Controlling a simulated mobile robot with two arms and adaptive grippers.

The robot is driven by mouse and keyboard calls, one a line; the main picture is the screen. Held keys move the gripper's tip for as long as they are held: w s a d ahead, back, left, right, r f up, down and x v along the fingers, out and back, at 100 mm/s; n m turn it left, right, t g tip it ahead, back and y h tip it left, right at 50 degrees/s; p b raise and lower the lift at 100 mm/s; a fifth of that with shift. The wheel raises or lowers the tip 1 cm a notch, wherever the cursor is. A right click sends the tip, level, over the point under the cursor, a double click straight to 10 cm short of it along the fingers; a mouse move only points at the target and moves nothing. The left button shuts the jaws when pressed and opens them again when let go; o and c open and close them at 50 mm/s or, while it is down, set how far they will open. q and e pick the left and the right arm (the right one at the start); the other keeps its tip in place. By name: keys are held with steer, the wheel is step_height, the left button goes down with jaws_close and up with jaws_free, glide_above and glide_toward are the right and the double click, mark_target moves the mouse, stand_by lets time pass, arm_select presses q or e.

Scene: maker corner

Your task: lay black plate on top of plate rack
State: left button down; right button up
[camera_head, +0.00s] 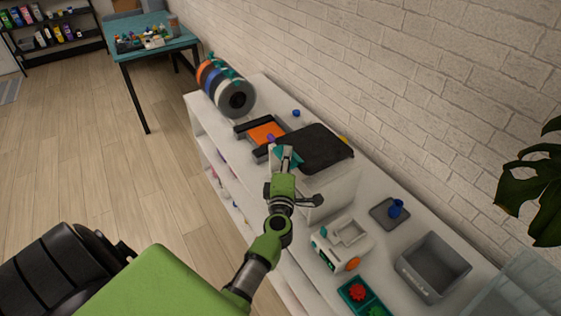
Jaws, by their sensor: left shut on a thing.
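The black plate (320,146) is a flat dark sheet with rounded corners, above the white shelf unit's top. My left gripper (286,157) is shut on its near left edge. Teal shows at the fingers. A white box-like body (335,190) lies below and in front of the plate in the picture; I cannot tell whether they touch. Left of the plate is a low black frame with an orange sheet (266,134), which may be the plate rack; I cannot tell for sure. My right gripper is not in view.
The shelf top also holds filament spools (236,100), a white device (341,243), a grey tray with a blue item (396,208), a grey bin (433,266) and a green tray (362,297). A brick wall (420,90) runs behind. A teal table (150,30) stands far left.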

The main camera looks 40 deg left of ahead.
arm_select(q)
steer(key=shift+f+b, duration=1.25)
steer(key=shift+f, duration=0.55)
steer(key=c, duration=1.9)
jaws_free()
steer(key=o, duration=1.2)
steer(key=shift+f, duration=0.3)
steer(key=shift+f+b, duration=0.35)
steer(key=shift+b, duration=0.15)
